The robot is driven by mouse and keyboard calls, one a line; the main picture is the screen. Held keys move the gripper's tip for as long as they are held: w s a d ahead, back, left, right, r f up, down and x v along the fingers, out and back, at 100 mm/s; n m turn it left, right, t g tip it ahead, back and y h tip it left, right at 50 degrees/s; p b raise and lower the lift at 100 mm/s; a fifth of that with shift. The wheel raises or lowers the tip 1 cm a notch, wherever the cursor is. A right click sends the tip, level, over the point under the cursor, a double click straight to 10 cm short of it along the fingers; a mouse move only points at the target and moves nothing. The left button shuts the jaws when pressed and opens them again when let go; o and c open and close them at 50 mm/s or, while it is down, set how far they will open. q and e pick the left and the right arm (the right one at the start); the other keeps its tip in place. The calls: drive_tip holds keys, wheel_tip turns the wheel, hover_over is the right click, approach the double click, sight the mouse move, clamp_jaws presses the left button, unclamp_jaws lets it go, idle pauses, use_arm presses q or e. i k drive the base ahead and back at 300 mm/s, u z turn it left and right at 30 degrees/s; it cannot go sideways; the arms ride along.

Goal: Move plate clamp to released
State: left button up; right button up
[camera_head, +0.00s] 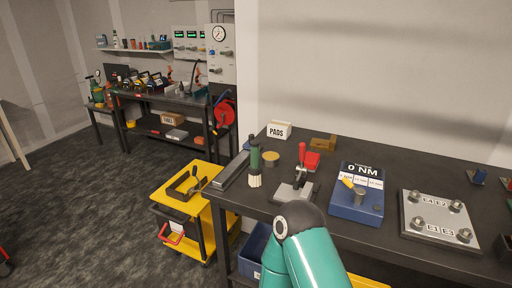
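What looks like the plate clamp (294,191) is a grey metal base with a lever and a red handle (302,153). It stands near the front edge of the dark bench, and its handle points up. A teal arm link of mine rises from the bottom of the view and ends in a round joint just in front of the clamp's base. It hides part of the bench's front edge. I see no gripper fingers in this view, so neither gripper's hold can be seen.
A yellow cart (164,200) stands left. Floor at left is largely clear.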

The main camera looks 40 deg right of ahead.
sight(301, 169)
drive_tip(key=u, duration=0.15)
drive_tip(key=k, duration=1.15)
drive_tip(key=z, duration=0.55)
drive_tip(key=i, duration=1)
drive_tip(key=u, duration=0.05)
